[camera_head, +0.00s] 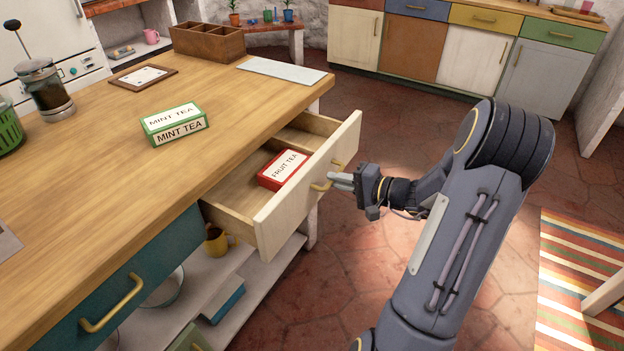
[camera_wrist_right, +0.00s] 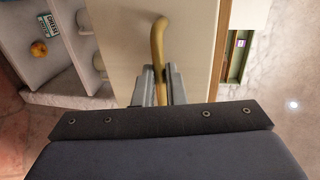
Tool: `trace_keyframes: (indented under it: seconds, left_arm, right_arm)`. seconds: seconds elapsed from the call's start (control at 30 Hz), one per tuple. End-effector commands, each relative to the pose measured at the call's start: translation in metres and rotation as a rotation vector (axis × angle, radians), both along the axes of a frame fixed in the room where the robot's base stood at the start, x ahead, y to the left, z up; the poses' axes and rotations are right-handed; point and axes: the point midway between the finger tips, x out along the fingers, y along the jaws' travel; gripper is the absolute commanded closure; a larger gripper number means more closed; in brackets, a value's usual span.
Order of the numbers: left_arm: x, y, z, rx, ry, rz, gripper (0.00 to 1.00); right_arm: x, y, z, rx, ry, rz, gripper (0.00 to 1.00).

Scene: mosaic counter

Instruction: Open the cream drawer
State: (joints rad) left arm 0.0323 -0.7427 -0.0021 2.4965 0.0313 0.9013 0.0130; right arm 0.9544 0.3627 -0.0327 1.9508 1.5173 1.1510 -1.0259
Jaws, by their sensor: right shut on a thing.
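The cream drawer (camera_head: 308,187) stands pulled out from the wooden counter, with its inside showing. A red and white box marked FRUIT TEA (camera_head: 284,170) lies in it. My right gripper (camera_head: 334,181) is at the drawer's front, shut on its brass handle (camera_head: 322,186). In the right wrist view the handle (camera_wrist_right: 158,50) runs down between the two fingers (camera_wrist_right: 160,88), in front of the cream drawer front (camera_wrist_right: 125,40). My left gripper is not in view.
A teal drawer (camera_head: 125,290) with a brass handle is shut at the lower left. A green MINT TEA box (camera_head: 174,124) and a French press (camera_head: 46,90) stand on the counter (camera_head: 110,175).

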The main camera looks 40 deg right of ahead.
Motion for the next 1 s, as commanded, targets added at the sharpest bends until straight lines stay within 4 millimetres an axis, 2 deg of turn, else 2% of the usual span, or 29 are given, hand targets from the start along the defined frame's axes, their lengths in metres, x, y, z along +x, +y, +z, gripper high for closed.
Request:
trace_keyframes:
  seconds: [0.03,0.2,0.4,0.6,1.0]
  left_arm:
    - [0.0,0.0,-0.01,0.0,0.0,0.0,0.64]
    - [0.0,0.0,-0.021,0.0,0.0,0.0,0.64]
    - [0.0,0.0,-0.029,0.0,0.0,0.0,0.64]
    - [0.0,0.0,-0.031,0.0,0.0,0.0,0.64]
    - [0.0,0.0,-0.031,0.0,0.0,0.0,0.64]
  right_arm:
    - [-0.013,-0.006,-0.005,-0.003,0.002,-0.004,1.0]
    - [-0.045,-0.019,-0.004,-0.002,0.003,-0.002,1.0]
    - [-0.069,-0.028,-0.003,0.0,0.002,0.001,1.0]
    - [-0.08,-0.033,-0.001,0.001,0.002,0.002,1.0]
    - [-0.082,-0.033,-0.001,0.001,0.002,0.003,1.0]
